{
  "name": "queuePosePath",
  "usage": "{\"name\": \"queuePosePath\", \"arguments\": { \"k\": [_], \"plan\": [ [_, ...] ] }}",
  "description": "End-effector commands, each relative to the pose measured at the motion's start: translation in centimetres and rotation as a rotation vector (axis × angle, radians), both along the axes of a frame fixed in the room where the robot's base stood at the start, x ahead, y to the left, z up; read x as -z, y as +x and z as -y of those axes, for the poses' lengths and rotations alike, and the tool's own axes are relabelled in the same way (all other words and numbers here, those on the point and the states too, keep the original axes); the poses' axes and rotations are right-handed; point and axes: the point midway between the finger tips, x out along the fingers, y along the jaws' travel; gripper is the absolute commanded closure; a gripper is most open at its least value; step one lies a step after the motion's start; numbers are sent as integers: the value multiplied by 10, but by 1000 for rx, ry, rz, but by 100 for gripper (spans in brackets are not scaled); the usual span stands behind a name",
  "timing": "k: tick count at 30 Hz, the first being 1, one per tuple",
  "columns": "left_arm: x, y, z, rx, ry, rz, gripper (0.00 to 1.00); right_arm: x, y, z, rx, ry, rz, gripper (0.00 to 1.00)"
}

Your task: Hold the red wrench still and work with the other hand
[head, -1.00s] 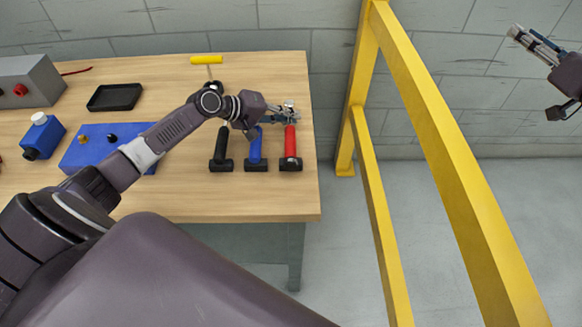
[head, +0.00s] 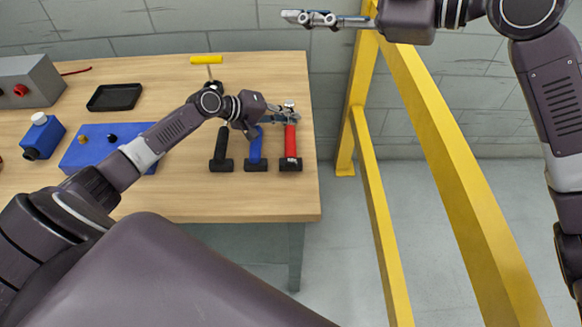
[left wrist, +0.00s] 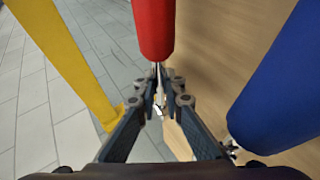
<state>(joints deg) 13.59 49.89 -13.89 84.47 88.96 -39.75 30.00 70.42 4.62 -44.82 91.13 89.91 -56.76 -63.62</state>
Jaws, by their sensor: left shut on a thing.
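The red wrench (head: 291,143) lies near the right edge of the wooden table, its black end toward me. My left gripper (head: 288,112) is at its far end, shut on it. In the left wrist view the red handle (left wrist: 153,28) extends from between the closed fingertips (left wrist: 158,85). The gripper hides part of the wrench's far end. My right gripper (head: 300,17) is in the air at the top, beyond the table's far right corner, with its fingers pointing left. Its fingers show edge-on, so I cannot tell whether they are open.
A blue-handled tool (head: 256,146) and a black-handled tool (head: 221,146) lie left of the red wrench. A yellow rail (head: 440,130) stands right of the table. A yellow-handled tool (head: 206,60), black tray (head: 115,97), blue block (head: 92,152) and blue bottle (head: 43,137) are farther left.

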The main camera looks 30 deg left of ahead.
Motion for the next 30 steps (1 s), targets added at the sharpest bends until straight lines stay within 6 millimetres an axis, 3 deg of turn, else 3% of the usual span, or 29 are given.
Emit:
{"name": "queuePosePath", "arguments": {
  "k": [1, 3, 6, 8, 12, 18, 24, 30],
  "plan": [
    [0, 0, 0, -1, 0, 0, 100, 8, -24, -12, -65, -40, 78, 70],
    [0, 0, 0, -1, 0, 0, 100, 26, -51, -26, -153, -103, 198, 70],
    [0, 0, 0, -1, 0, 0, 100, 66, -78, -38, -279, -208, 393, 70],
    [0, 0, 0, -1, 0, 0, 100, 97, -82, -41, -343, -278, 509, 70],
    [0, 0, 0, -1, 0, 0, 100, 167, -70, -37, -468, -430, 731, 70],
    [0, 0, 0, -1, 0, 0, 100, 251, -37, -15, -614, -617, 947, 70],
    [0, 0, 0, -1, 0, 1, 100, 300, -14, 8, -722, -736, 1061, 70],
    [0, 0, 0, -1, 0, 1, 100, 319, -7, 16, -764, -774, 1097, 70]
  ]
}}
